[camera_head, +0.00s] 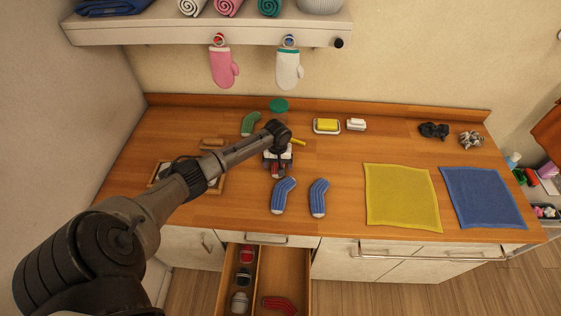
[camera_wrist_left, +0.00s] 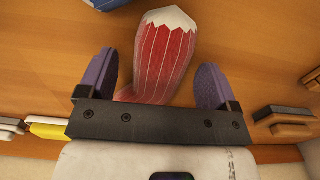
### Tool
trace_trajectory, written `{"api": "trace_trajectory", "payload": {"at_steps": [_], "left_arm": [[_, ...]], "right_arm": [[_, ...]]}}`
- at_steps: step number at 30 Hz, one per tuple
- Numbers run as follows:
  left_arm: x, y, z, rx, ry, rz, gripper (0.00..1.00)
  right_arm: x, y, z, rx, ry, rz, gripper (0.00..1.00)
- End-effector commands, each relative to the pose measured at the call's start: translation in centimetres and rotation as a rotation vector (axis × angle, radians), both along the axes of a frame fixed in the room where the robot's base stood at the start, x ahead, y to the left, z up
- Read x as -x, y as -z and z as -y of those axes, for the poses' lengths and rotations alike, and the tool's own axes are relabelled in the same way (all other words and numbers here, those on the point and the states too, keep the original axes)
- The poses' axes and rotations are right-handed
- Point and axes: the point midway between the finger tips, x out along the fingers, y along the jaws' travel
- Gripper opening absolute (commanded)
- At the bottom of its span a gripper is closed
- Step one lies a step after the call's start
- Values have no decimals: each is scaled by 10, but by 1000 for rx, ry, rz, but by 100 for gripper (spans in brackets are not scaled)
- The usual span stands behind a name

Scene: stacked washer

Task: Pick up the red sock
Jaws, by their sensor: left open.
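A red sock with white stripes and a white end (camera_wrist_left: 165,45) lies on the wooden counter in the left wrist view. In the head view only a small part of this red sock (camera_head: 277,172) shows below my left gripper (camera_head: 278,160), which covers the rest. My left gripper is open, with its two purple-grey finger pads on either side of the sock. Gaps show beside the sock, and I cannot tell the exact height of the fingers above the counter. Another red sock (camera_head: 280,305) lies in the open drawer. My right gripper is out of view.
Two blue socks (camera_head: 283,195) (camera_head: 319,197) lie just in front of the gripper. A green sock (camera_head: 250,124) lies behind it. Yellow (camera_head: 400,197) and blue (camera_head: 483,197) cloths lie to the right. The drawer (camera_head: 308,275) stands open below the counter. A shelf (camera_head: 200,32) hangs above.

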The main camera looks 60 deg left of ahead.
Motion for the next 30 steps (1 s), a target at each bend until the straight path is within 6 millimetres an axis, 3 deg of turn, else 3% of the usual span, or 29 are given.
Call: {"api": "trace_trajectory", "payload": {"at_steps": [11, 27, 30], "left_arm": [[0, 7, 0, -1, 0, 1, 83], [0, 7, 0, 0, 0, 0, 32], [0, 7, 0, 0, 0, 0, 31]], "right_arm": [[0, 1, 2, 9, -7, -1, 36], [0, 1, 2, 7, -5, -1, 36], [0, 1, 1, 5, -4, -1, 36]]}}
